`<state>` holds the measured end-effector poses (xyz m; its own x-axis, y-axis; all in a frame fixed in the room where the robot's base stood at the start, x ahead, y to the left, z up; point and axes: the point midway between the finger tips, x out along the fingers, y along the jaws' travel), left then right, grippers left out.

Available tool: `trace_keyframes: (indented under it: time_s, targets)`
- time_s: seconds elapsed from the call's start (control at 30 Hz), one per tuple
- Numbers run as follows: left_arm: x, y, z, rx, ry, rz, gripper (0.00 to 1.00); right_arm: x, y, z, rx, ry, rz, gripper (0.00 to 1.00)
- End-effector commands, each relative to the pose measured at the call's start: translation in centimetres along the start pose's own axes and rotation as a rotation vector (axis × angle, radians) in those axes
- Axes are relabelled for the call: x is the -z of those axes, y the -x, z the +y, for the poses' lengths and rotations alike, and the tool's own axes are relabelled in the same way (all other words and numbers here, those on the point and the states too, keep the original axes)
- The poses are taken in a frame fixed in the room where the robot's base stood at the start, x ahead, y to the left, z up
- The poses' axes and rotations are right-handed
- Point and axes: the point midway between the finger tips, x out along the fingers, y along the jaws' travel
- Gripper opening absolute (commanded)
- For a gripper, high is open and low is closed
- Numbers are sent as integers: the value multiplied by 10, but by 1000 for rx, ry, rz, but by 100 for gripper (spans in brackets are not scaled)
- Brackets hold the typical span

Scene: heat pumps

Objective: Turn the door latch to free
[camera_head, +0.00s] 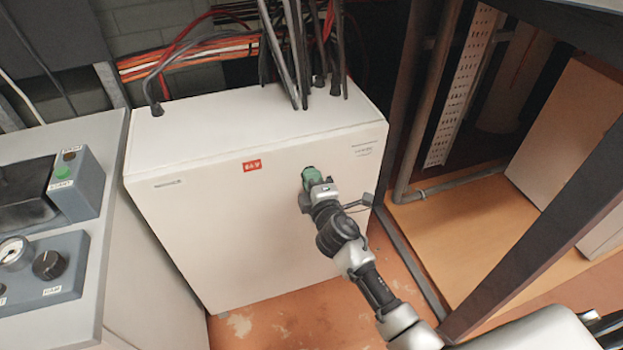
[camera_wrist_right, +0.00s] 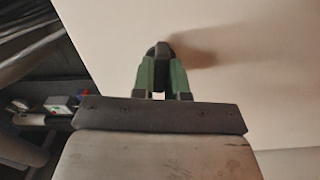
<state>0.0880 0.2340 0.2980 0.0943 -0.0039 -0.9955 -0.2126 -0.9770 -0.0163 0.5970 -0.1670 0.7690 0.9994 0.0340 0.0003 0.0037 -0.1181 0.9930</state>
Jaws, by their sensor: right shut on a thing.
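The white cabinet (camera_head: 240,210) stands in the middle of the head view, with a red label on its front door. My right gripper (camera_head: 310,176) is at the upper right part of this door, its green fingers against the front. In the right wrist view the green fingers (camera_wrist_right: 162,78) are closed around a small dark piece, the door latch (camera_wrist_right: 160,50), at the white door face. The fingers hide most of the latch, so its turn angle cannot be told. The door looks shut. My left gripper is not in view.
Dark cables (camera_head: 300,50) rise from the cabinet top. A grey console (camera_head: 60,230) with a gauge, a knob and a green button stands close on the left. A pipe (camera_head: 400,160) and a dark slanted beam (camera_head: 560,240) stand on the right.

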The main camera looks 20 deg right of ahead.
Motion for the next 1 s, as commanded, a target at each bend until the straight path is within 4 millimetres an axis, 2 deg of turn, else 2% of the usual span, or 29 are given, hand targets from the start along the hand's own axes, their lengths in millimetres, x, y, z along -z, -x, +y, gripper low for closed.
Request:
trace_keyframes:
  time_s: [0.3, 0.83, 0.87, 1.0]
  targets:
    - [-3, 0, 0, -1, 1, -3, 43, 1, 0, -1, 1, 115, 2, 0]
    - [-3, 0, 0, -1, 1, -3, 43, 0, 0, -2, 2, 139, 2, 0]
    - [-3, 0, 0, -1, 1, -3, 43, 0, 0, -2, 2, 139, 2, 17]
    - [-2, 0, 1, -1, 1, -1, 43, 0, 0, -2, 1, 137, 1, 39]
